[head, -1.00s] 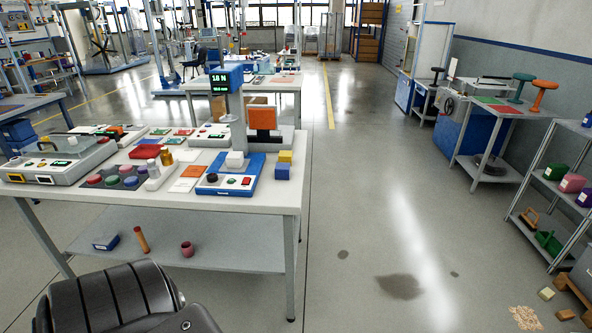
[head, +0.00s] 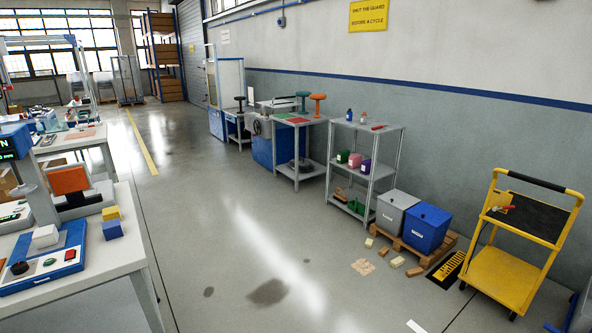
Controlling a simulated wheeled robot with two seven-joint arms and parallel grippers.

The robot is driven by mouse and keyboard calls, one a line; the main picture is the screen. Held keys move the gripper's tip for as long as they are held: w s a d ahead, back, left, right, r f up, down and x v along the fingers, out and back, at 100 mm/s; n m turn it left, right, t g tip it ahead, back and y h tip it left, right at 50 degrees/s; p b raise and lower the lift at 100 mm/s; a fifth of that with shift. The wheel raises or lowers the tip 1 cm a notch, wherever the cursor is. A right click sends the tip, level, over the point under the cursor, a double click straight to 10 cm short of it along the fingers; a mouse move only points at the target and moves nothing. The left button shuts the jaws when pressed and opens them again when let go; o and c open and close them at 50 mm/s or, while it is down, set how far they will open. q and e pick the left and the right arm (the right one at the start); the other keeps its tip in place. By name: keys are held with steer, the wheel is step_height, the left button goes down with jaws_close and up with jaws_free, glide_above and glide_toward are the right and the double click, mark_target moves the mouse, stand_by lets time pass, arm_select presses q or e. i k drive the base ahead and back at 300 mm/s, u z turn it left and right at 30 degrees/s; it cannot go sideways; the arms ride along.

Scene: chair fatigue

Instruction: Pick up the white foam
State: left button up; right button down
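A white block (head: 45,236), which may be the white foam, sits on a blue device (head: 68,258) on the white workbench (head: 110,262) at the left. A yellow block (head: 111,212) and a blue block (head: 112,230) are stacked just right of that device. Pale blocks also lie on the floor, one (head: 397,262) near the pallet; I cannot tell their material. Neither of my grippers is in view.
A grey bin and a blue bin (head: 427,228) stand on a wooden pallet (head: 405,246) at the right. A yellow cart (head: 503,278) is farther right. A grey shelf (head: 363,165) stands by the wall. The floor (head: 235,215) between bench and wall is mostly clear.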

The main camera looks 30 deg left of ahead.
mark_target(42, 242)
steer(key=u, duration=0.35)
steer(key=i, duration=2.5)
steer(key=u, duration=0.65)
steer(key=i, duration=2.65)
steer(key=u, duration=0.9)
steer(key=i, duration=1.55)
steer(key=u, duration=2.15)
steer(key=i, duration=1)
steer(key=u, duration=1.35)
steer(key=i, duration=1.1)
steer(key=u, duration=0.3)
